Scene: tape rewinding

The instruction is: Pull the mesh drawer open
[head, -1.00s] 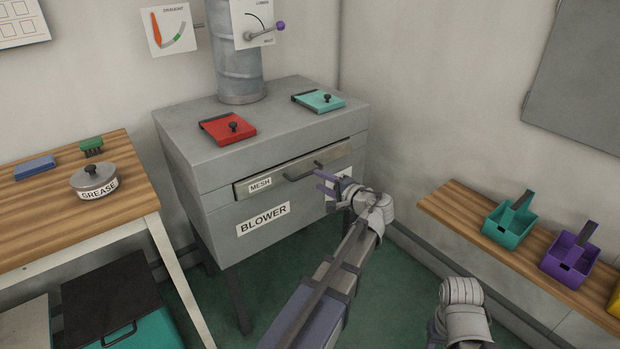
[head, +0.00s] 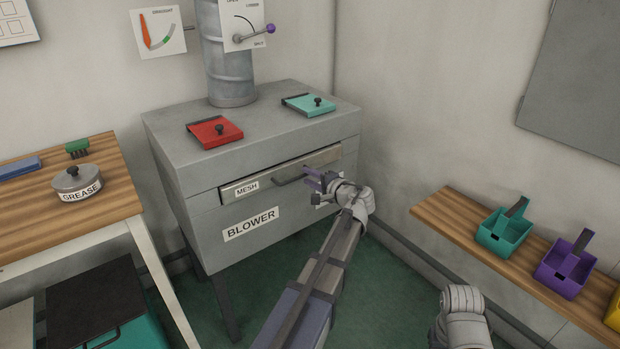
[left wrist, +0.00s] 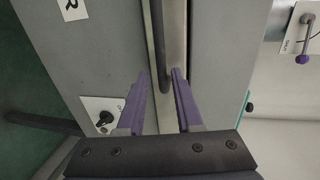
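The mesh drawer (head: 322,159) is a grey metal front labelled MESH in the upper part of the blower (head: 205,240). A dark gap runs along its top edge, and its front stands slightly proud. Its dark bar handle (head: 288,181) also shows in the left wrist view (left wrist: 159,40). My left gripper (head: 312,180) is at the handle's right end. In the left wrist view, its purple fingers (left wrist: 161,80) are apart, with the handle's end between them and gaps on both sides. My right gripper is out of view; only part of that arm shows at lower right.
Red (head: 214,133) and teal (head: 305,106) hatches lie on the blower's top. A wooden table (head: 100,212) with a grease tin (head: 78,184) stands left. A wooden shelf (head: 450,212) with teal (head: 503,234) and purple (head: 566,268) scoops is at right.

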